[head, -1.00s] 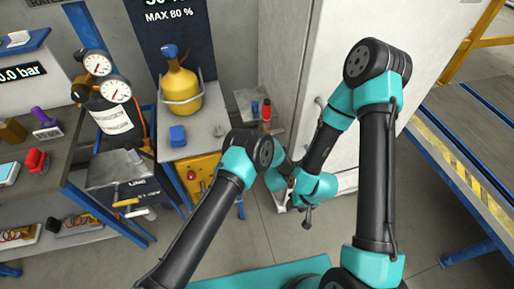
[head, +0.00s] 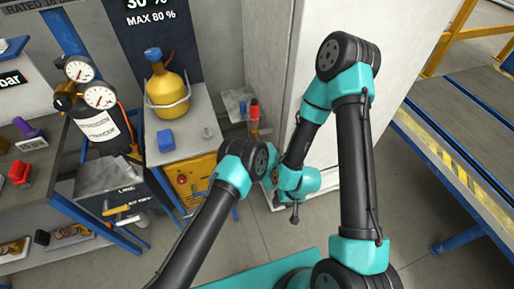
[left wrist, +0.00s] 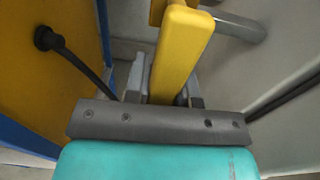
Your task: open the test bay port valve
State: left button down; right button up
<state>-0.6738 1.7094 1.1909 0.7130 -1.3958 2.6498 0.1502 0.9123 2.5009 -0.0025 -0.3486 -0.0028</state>
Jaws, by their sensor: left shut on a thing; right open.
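In the left wrist view my left gripper (left wrist: 163,88) is shut on a yellow bar-shaped handle (left wrist: 183,48), which rises between its grey fingers. It looks like a valve lever; the valve body is hidden. In the head view the left gripper is hidden beyond its own arm. My right gripper (head: 293,212) is open and empty, hanging low in front of the pale cabinet. I cannot tell from labels which one is the test bay port valve.
A yellow panel (left wrist: 35,95) with a black cable stands left of the left gripper, and a grey pipe (left wrist: 238,27) crosses behind. A tall pale cabinet (head: 264,60) stands behind the arms. A yellow bottle (head: 172,90) and blue block (head: 165,140) stand on a grey bench.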

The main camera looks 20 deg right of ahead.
pick_arm(q)
jog(key=c, duration=1)
grip_release()
jog(key=shift+o, duration=0.2)
